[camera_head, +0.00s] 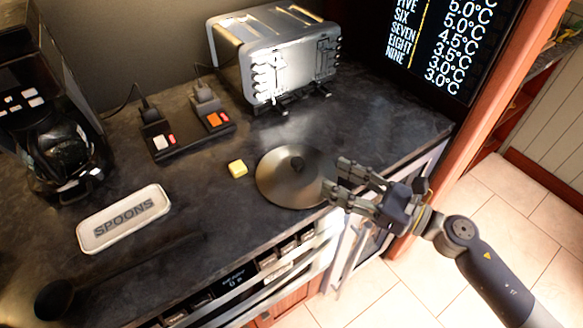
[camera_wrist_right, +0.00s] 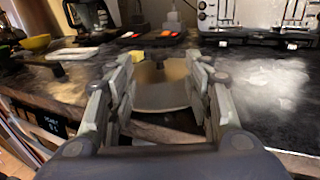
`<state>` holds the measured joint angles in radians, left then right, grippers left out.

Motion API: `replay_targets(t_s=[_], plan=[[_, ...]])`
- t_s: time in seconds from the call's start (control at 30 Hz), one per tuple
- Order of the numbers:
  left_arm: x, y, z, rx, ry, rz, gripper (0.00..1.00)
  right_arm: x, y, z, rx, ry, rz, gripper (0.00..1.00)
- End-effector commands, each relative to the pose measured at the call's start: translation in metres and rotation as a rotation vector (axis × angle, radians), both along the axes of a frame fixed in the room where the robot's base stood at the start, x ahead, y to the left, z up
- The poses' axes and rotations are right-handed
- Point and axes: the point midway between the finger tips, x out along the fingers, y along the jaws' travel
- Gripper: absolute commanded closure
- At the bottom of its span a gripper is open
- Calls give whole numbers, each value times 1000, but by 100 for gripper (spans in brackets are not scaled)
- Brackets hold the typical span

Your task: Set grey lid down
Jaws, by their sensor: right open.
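The grey lid (camera_head: 283,183) is a round metal disc with a dark knob on top. It lies on the dark countertop near the front edge in the head view. My right gripper (camera_head: 334,179) is open at the lid's right side, with its fingertips close to or over the rim. In the right wrist view the lid (camera_wrist_right: 160,95) shows between the two open fingers of my right gripper (camera_wrist_right: 163,75). Whether the fingers touch the lid cannot be told. My left gripper is not in view.
A yellow block (camera_head: 238,169) lies just left of the lid. A spoons tray (camera_head: 124,217), a power strip (camera_head: 187,139) with plugs and a metal toaster (camera_head: 277,55) stand around it. A coffee maker (camera_head: 58,150) is far left. The counter right of the toaster is clear.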

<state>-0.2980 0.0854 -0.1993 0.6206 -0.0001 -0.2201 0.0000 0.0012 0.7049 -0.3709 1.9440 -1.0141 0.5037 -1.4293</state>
Motion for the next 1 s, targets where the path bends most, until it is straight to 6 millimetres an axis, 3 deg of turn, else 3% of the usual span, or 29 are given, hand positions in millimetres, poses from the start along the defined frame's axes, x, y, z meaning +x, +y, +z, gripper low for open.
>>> replay_targets(t_s=[0.27, 0.53, 0.73, 1.0], plan=[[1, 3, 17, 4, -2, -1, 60, 20, 29, 5, -21, -25, 5, 53], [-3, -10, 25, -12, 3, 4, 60, 32, 50, 2, -22, -22, 4, 53], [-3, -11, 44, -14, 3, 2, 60, 44, 77, 5, -20, -22, 5, 53], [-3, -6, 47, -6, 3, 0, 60, 55, 93, 0, -23, -22, 4, 53]])
